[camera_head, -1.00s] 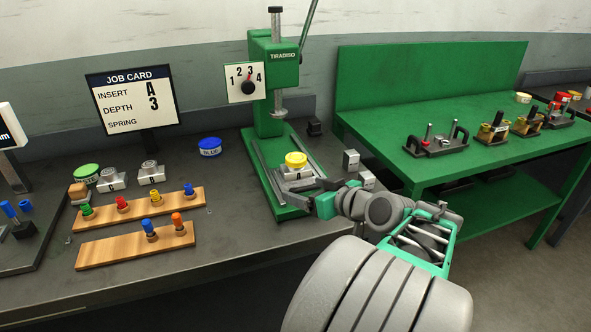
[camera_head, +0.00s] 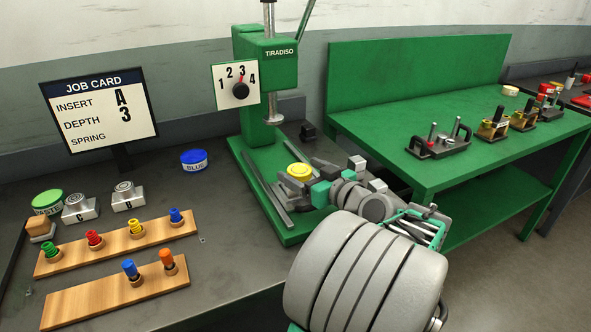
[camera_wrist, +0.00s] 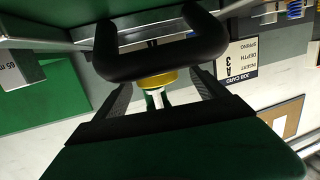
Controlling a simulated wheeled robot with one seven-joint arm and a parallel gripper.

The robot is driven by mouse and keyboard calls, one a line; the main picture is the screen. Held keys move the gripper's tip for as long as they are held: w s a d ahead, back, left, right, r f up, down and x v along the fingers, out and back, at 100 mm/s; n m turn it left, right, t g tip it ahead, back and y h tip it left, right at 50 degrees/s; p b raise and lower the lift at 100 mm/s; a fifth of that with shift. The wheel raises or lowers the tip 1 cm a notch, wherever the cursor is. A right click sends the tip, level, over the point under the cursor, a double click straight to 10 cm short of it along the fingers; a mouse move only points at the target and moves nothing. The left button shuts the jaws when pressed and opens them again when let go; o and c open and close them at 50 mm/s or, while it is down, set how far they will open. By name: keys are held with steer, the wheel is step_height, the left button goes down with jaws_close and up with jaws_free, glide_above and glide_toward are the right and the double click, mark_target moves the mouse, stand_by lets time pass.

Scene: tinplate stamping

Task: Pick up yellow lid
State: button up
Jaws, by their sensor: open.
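The yellow lid (camera_head: 300,172) is a small round disc on the green press base, below the press ram. It also shows in the wrist view as a yellow disc (camera_wrist: 155,81), between the two dark fingers and partly covered by a black bar. My gripper (camera_head: 308,184) is open, low over the press base, close beside the lid on its near right side. In the wrist view the open gripper (camera_wrist: 160,92) has a finger on each side of the lid. I cannot tell whether a finger touches it.
The green press (camera_head: 265,75) stands behind the lid. To the left are the blue tin (camera_head: 194,160), metal blocks C (camera_head: 79,208) and D (camera_head: 128,196), and wooden racks (camera_head: 115,303) with coloured springs. A green bench (camera_head: 400,130) with tools stands at the right.

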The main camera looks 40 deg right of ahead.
mark_target(294, 167)
steer(key=w, duration=0.3)
steer(key=w+f, duration=0.1)
steer(key=shift+w+d, duration=0.35)
steer(key=c, duration=1.4)
